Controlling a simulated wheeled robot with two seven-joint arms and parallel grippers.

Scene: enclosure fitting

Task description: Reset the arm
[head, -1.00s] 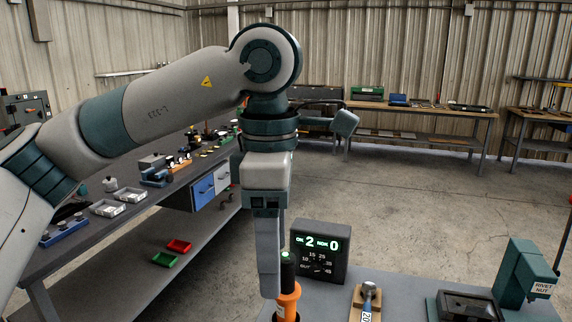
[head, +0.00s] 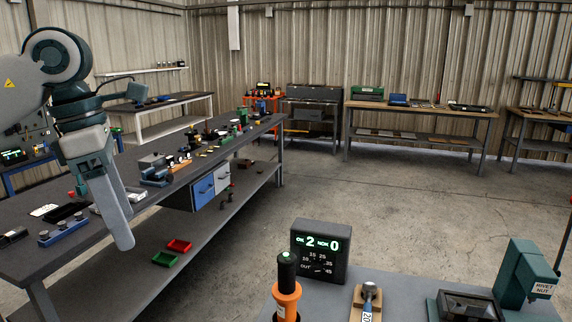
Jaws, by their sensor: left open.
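My left arm comes in from the left in the head view. Its left gripper (head: 122,240) points down, apart from everything, in front of the long dark workbench (head: 100,237). It is open and nothing shows between its fingers; one finger is plain to see and the other is mostly hidden behind it. An orange and black tool (head: 287,295) with a green light on top stands upright on the near grey table (head: 390,292), clear of the gripper. My right gripper is not in view.
A counter display (head: 320,252) reading OK 2, NOK 0 stands behind the orange tool. A rivet nut press (head: 525,272) stands at the right. The workbench carries several fixtures; red (head: 179,246) and green (head: 164,260) bins sit on its lower shelf. The middle floor is clear.

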